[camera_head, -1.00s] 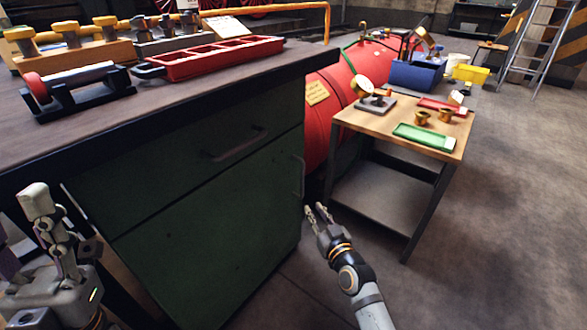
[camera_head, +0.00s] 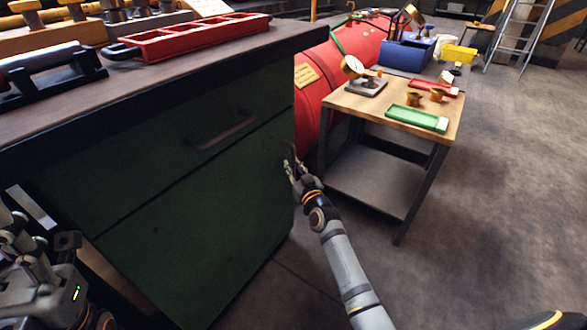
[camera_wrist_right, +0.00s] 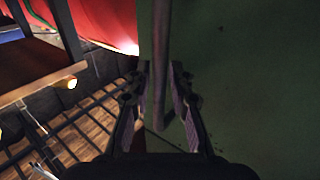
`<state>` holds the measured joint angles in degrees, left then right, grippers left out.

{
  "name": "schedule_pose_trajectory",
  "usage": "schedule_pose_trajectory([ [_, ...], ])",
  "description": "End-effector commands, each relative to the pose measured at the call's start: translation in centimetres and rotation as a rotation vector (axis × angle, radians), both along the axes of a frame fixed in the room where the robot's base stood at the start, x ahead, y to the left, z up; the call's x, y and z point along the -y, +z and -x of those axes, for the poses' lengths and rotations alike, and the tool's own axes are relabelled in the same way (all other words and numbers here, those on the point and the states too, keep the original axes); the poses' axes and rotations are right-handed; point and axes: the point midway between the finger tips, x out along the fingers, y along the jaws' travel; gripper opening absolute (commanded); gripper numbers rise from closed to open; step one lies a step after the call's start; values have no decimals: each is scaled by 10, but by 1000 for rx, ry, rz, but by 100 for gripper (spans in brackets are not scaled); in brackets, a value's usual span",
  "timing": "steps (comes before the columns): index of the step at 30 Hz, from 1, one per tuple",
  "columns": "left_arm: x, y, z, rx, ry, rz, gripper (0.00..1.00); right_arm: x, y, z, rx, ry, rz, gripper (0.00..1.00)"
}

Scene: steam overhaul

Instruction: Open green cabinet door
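The green cabinet door (camera_head: 205,225) is the lower front panel of the workbench and looks shut, flush under the drawer. Its vertical bar handle near the right edge is mostly hidden by my gripper in the head view. In the right wrist view the handle (camera_wrist_right: 161,60) runs down between my fingers, beside the green door face (camera_wrist_right: 235,85). My right gripper (camera_head: 291,163) is at the door's right edge. Its fingers (camera_wrist_right: 158,85) stand apart on either side of the handle, with gaps visible. My left gripper (camera_head: 25,240) is at the lower left, partly cut off; its opening is unclear.
A drawer with its handle (camera_head: 225,130) sits above the door. A red tray (camera_head: 190,38) lies on the bench top. A small wooden-topped table (camera_head: 375,107) and a red tank (camera_head: 312,110) stand right of the cabinet. Floor is open at the right.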

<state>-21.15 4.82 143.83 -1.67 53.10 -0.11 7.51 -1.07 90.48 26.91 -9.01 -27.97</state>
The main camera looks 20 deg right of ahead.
Motion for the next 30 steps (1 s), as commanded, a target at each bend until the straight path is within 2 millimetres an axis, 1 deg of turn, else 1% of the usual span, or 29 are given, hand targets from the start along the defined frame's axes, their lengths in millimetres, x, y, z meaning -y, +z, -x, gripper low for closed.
schedule_pose_trajectory([
  [6,0,0,0,0,0,1,40,0,0,0,-1,0,0,21],
  [8,0,0,0,0,0,1,40,0,0,0,0,0,0,14],
  [11,0,0,0,0,0,1,40,0,0,0,0,0,0,1],
  [12,0,0,0,0,0,1,40,0,0,0,0,0,0,0],
  [26,0,1,-1,-6,1,1,40,0,0,0,-1,-1,-1,0],
  [28,0,1,-7,-30,1,2,40,0,0,1,-2,-2,-2,0],
  [30,-1,-5,-20,-99,4,3,40,1,0,2,-2,-5,-2,0],
])
